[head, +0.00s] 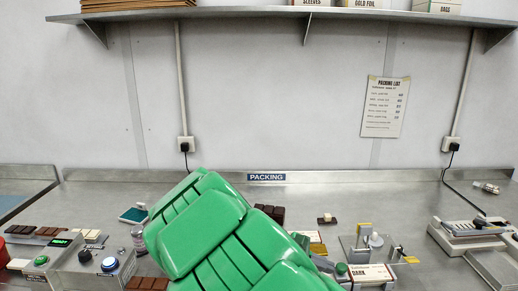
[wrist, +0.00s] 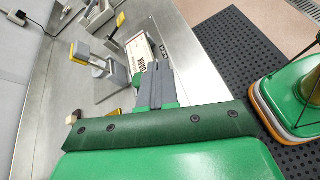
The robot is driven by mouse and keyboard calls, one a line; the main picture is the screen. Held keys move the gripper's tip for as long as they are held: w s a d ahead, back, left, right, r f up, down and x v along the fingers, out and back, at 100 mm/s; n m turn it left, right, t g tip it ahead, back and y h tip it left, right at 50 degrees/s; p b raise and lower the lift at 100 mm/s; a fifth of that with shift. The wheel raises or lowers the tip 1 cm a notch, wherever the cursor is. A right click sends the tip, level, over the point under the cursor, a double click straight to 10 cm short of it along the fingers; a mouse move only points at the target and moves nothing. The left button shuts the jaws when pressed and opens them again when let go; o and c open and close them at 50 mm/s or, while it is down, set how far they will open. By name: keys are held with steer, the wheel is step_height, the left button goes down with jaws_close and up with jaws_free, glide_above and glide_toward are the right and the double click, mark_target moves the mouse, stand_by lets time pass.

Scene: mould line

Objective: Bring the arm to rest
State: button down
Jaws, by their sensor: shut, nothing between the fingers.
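My gripper (wrist: 157,68) shows in the wrist view with its two grey fingers together and nothing between them. The fingers point over the steel packing bench, close to a white box marked DARK (wrist: 139,50). I cannot tell whether they touch it. In the head view my green arm reaches across the middle of the bench (head: 330,182) and hides much of it. The same DARK box (head: 373,273) shows to the right of my arm there. My fingers cannot be made out clearly in the head view.
A grey stand with yellow parts (wrist: 88,55) is near the box. A weighing device (head: 468,233) is at right; control boxes (head: 97,268) and chocolate bars (head: 147,283) are at left. A shelf (head: 250,13) hangs above. The bench's back strip is mostly clear.

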steer(key=s+d+r+m+y, duration=0.2)
steer(key=s+d+m+y, duration=0.2)
steer(key=s+m, duration=0.25)
steer(key=s+d+r+m+y, duration=0.2)
steer(key=s+d+m+y, duration=0.2)
steer(key=s+m, duration=0.25)
steer(key=s+a+y, duration=0.2)
steer(key=s+a, duration=0.2)
steer(key=s, duration=0.4)
steer(key=s+a+g+y, duration=0.1)
steer(key=s+a+y, duration=0.1)
steer(key=s+a, duration=0.3)
steer(key=s, duration=0.4)
steer(key=shift+a+r+y, duration=0.15)
steer(key=shift+y, duration=0.25)
steer(key=shift+s, duration=0.1)
